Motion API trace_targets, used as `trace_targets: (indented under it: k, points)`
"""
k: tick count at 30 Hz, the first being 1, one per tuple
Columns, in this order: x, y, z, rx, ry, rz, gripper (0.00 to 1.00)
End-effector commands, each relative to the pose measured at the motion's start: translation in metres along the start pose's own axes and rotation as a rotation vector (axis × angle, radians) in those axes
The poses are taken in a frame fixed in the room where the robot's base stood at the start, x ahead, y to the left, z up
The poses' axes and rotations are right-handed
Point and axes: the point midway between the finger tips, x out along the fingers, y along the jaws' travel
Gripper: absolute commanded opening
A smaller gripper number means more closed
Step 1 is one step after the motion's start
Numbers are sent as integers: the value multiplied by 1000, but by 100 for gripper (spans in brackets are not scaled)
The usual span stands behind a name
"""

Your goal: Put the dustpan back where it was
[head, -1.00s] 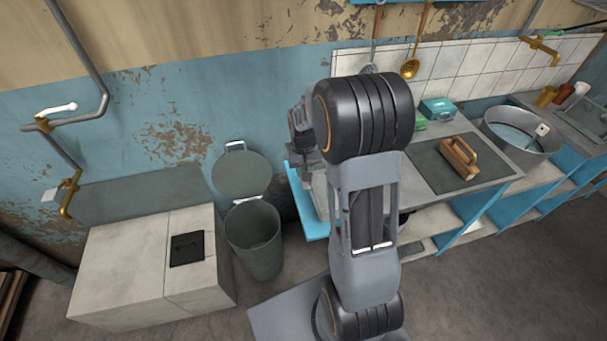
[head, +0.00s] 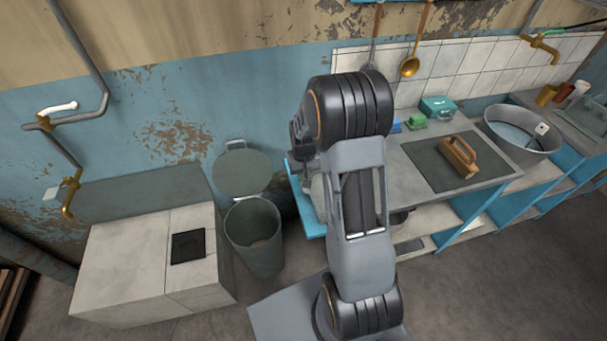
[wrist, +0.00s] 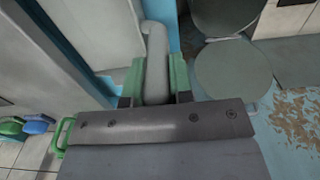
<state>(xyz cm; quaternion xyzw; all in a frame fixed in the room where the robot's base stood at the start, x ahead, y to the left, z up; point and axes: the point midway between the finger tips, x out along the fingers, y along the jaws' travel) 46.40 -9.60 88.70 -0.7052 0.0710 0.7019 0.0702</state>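In the wrist view my gripper (wrist: 157,84) has its green-padded fingers on both sides of a rounded grey handle (wrist: 156,52), which appears to be the dustpan's. The fingers look closed on it. I cannot clearly make out the pan itself. In the head view my gripper (head: 303,150) is at the left end of the counter, partly hidden behind my arm. Beneath it a pale grey piece shows at the blue-edged counter end, and I cannot tell whether it is part of the dustpan.
A grey bin (head: 254,240) with its lid raised stands left of the counter; the lid (wrist: 232,70) also shows in the wrist view. A white cabinet (head: 125,260) is farther left. A wooden-handled block (head: 459,157), a green sponge (head: 415,123) and a metal basin (head: 519,135) are to the right.

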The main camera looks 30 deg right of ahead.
Motion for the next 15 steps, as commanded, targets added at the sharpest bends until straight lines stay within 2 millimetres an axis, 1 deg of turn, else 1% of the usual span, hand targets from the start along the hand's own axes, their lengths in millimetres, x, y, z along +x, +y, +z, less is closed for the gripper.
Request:
trace_targets:
  k: [1, 6, 8, 15]
  points:
    - [0, 0, 0, 0, 0, 0, 26]
    - [0, 0, 0, 0, 0, 0, 42]
    - [0, 0, 0, 0, 0, 0, 46]
    - [-2, 0, 0, 0, 0, 0, 46]
